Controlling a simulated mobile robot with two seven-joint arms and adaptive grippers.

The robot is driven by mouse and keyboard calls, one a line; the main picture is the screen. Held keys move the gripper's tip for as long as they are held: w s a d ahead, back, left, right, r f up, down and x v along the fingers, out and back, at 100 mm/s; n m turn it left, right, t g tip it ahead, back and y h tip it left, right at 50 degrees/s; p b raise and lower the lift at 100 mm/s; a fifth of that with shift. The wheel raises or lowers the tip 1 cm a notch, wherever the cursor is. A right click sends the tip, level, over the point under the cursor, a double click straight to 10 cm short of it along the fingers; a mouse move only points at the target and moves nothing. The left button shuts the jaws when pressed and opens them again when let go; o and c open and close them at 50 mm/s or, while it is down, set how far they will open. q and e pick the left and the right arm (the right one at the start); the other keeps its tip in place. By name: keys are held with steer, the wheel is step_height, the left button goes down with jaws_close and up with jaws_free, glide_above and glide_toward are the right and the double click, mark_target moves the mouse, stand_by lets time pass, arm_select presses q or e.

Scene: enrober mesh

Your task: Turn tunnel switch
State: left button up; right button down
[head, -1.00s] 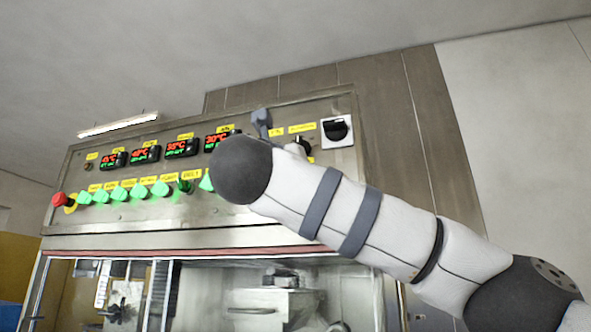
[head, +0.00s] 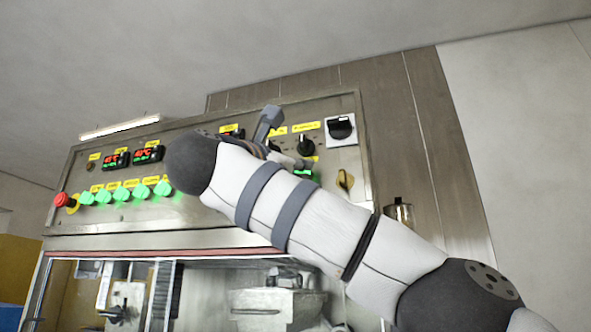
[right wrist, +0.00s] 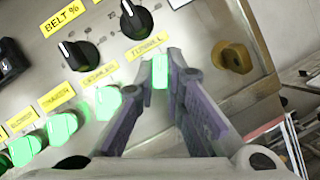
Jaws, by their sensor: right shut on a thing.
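The tunnel switch (right wrist: 160,72) is a green lit knob under a yellow label that appears to read TUNNEL (right wrist: 147,43) in the right wrist view. My right gripper (right wrist: 161,82) has its two fingers on either side of the knob and is shut on it. In the head view a small green part of the switch (head: 306,175) shows beside my forearm, which hides most of the gripper. From these views I cannot tell the switch's exact turn angle. My left gripper is in neither view.
The steel control panel (head: 110,215) carries several green knobs (head: 120,194), a red stop button (head: 62,200) and red displays (head: 149,153). Black dials (right wrist: 78,54) sit above the switch. A yellow-brown knob (right wrist: 232,57) is close on its right.

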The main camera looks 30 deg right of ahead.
stand_by(0.5)
steer(key=c, duration=1.7)
jaws_free()
steer(key=shift+d, duration=0.1)
steer(key=v, duration=0.7)
steer(key=shift+a+f, duration=0.1)
steer(key=shift+a, duration=0.1)
